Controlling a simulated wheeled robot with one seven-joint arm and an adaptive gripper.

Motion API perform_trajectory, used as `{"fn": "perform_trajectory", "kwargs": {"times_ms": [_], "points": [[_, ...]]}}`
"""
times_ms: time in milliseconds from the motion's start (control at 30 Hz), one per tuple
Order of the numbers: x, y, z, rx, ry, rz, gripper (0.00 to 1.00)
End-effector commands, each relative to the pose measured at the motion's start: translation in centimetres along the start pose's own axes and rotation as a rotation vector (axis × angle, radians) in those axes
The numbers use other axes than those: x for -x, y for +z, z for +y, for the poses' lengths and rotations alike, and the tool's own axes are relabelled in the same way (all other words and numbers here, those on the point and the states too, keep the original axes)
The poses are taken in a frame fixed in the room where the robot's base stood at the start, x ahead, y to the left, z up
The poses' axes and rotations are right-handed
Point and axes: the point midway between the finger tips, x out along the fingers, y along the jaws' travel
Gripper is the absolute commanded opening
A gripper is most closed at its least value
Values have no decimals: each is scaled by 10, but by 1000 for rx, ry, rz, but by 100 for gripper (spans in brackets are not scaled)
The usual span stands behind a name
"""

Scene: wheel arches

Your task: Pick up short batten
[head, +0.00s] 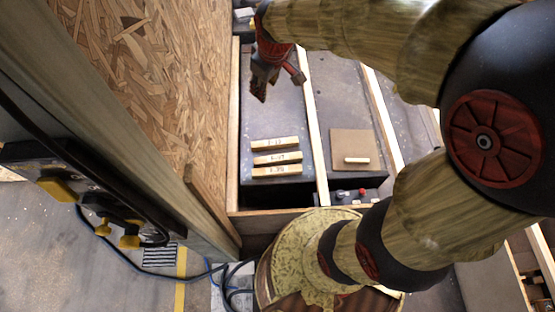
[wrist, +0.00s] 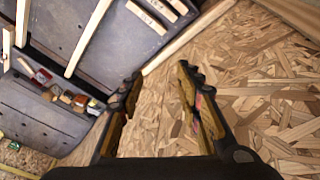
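Three pale labelled battens lie side by side on the dark grey panel in the head view: the top one (head: 275,143), the middle one (head: 277,157) and the bottom one (head: 277,170). A smaller, plain pale batten (head: 357,160) lies on a square brown board (head: 350,142) to their right. My gripper (head: 278,84) is above the upper part of the panel, apart from all the battens. In the wrist view my gripper (wrist: 160,80) is open with nothing between its fingers. Labelled battens (wrist: 146,17) show at the top of that view, partly cut off.
A tall chipboard wall (head: 150,80) stands close to the left of my gripper and fills much of the wrist view. Long wooden strips (head: 305,110) divide the dark panels. Small coloured items (head: 345,194) lie below the brown board. Cables (head: 180,275) run across the floor.

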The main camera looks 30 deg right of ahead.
Motion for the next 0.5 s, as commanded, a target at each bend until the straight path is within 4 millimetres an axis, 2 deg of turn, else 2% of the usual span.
{"fn": "perform_trajectory", "kwargs": {"times_ms": [33, 233, 500], "points": [[-19, -6, 6, 28, -8, -19, 35], [-89, -25, 29, 152, -31, -61, 35], [-198, -31, 52, 321, -72, -113, 35]]}}
